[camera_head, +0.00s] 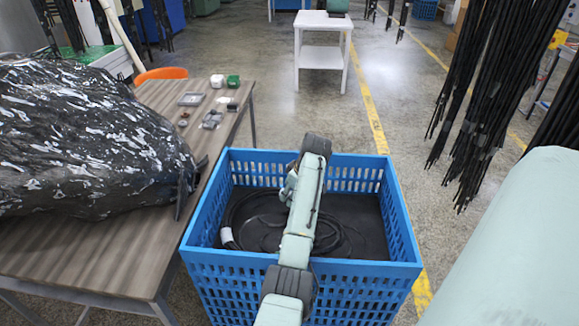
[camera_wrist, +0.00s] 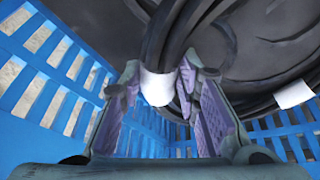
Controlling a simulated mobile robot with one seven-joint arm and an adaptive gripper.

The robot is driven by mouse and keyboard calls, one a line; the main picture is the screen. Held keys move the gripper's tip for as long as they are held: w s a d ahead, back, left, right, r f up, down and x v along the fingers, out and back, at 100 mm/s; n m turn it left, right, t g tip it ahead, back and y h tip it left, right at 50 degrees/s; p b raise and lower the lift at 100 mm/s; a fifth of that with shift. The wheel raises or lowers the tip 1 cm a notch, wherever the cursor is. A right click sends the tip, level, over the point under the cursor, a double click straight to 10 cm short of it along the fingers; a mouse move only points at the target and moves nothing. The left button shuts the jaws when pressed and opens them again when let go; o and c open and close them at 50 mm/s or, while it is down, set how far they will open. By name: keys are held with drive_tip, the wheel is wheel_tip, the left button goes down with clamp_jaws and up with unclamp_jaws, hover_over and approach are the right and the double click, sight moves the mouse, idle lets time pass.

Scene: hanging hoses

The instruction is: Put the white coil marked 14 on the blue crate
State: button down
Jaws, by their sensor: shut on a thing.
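A black coil (camera_head: 251,217) of hose lies inside the blue crate (camera_head: 233,262), partly hidden behind my arm. A white band (camera_head: 228,238) wraps it at the left. No number can be read on it, and I see no all-white coil. In the wrist view my gripper (camera_wrist: 160,82) is down inside the crate, its two fingers closed around black hose strands at a white band (camera_wrist: 156,88). Another white band (camera_wrist: 293,95) shows on the coil at the right. In the head view the fingertips are hidden behind my arm.
A wooden table (camera_head: 140,245) stands left of the crate, with a large dark wrapped bundle (camera_head: 90,140) and small boxes. Black hoses (camera_head: 480,90) hang at the right. A white side table (camera_head: 322,55) stands further back. The floor between is clear.

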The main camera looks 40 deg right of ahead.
drive_tip(key=f+b, duration=0.1)
drive_tip(key=f+y+b, duration=0.1)
drive_tip(key=f, duration=0.1)
drive_tip(key=shift+d+b, duration=0.3)
drive_tip(key=shift+d, duration=0.05)
drive_tip(key=shift+d+f+y+b, duration=0.15)
drive_tip(key=shift+f+y+b, duration=0.4)
drive_tip(key=shift+b, duration=0.3)
drive_tip(key=c, duration=1.5)
unclamp_jaws()
drive_tip(key=o, duration=0.4)
drive_tip(key=v, duration=1.2)
